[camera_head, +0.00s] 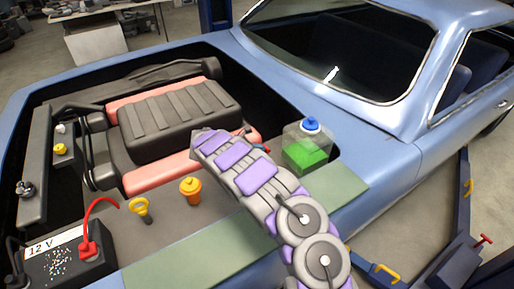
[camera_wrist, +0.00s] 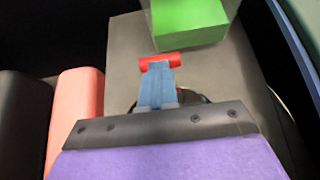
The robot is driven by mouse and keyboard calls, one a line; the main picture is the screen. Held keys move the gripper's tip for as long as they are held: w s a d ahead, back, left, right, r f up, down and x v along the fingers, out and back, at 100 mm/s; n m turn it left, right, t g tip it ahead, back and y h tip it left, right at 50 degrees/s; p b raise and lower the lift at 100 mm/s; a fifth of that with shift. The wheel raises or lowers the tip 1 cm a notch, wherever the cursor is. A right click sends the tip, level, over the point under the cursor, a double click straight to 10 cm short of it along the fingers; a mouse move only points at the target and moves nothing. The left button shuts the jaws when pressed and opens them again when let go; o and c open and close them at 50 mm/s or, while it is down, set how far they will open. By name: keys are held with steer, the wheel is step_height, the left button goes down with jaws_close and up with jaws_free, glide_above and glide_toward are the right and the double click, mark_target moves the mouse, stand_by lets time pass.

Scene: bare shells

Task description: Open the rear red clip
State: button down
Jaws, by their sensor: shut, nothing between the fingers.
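My gripper (camera_wrist: 159,68) shows in the wrist view as narrow blue fingers, shut, with nothing between them. A short red bar (camera_wrist: 146,61), which looks like the red clip, lies crosswise right at the fingertips. Whether they touch it cannot be told. In the head view my grey and purple arm reaches over the engine bay and hides most of the gripper. A small red piece (camera_head: 264,148) peeks out beside the arm, near the green-filled tank (camera_head: 305,155).
The tank also shows beyond the red bar in the wrist view (camera_wrist: 190,22). The dark engine cover (camera_head: 180,115) with pink sides lies to the left. A battery (camera_head: 65,268) with a red clamp, a yellow dipstick (camera_head: 141,208) and an orange cap (camera_head: 190,190) are nearer.

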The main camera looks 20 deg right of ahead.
steer(key=shift+d, duration=0.1)
steer(key=d+y+p, duration=0.1)
steer(key=p, duration=0.1)
steer(key=d+p, duration=0.1)
steer(key=p, duration=0.1)
steer(key=r+y+p, duration=0.1)
steer(key=p, duration=0.2)
steer(key=shift+w+d+y, duration=0.3)
steer(key=shift+d, duration=0.1)
steer(key=shift+w+d+f+g+y+p, duration=0.1)
steer(key=shift+d+f+y+p, duration=0.1)
steer(key=shift+d+p, duration=0.35)
steer(key=shift+w+d+f+g+y+p, duration=0.1)
steer(key=shift+w+d+f+y+p, duration=0.1)
steer(key=shift+d+p, duration=0.35)
steer(key=shift+w+d+f+g+y+p, duration=0.1)
steer(key=shift+d+y+p, duration=0.1)
steer(key=shift+d+p, duration=0.35)
steer(key=shift+s+a+f, duration=0.1)
steer(key=shift+a, duration=0.05)
steer(key=shift+s+a+f, duration=0.1)
steer(key=shift+a+f, duration=0.05)
steer(key=shift+a, duration=0.5)
